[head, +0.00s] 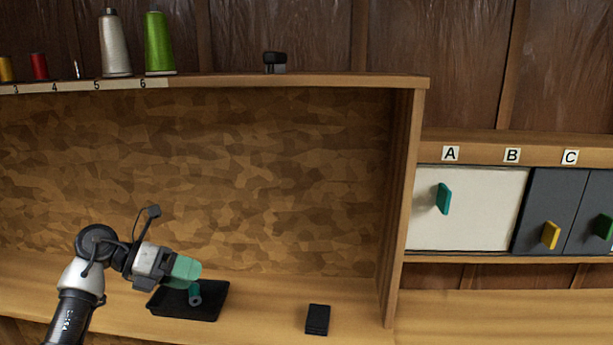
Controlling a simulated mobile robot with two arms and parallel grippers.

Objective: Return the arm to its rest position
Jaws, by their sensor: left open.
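My left arm comes in from the lower left. Its gripper (187,272), with a teal front part, is over the black tray (210,309) on the wooden worktop. The jaws are open, though the fingertips are hard to make out from here. A small teal spool-like object (195,294) with a grey end shows just below the gripper, at the tray. I cannot tell whether the gripper touches it. My right gripper is not in view.
A shelf above holds a grey thread cone (115,45), a green cone (159,44), smaller spools and a dark object (275,62). A black block (317,319) lies on the worktop.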

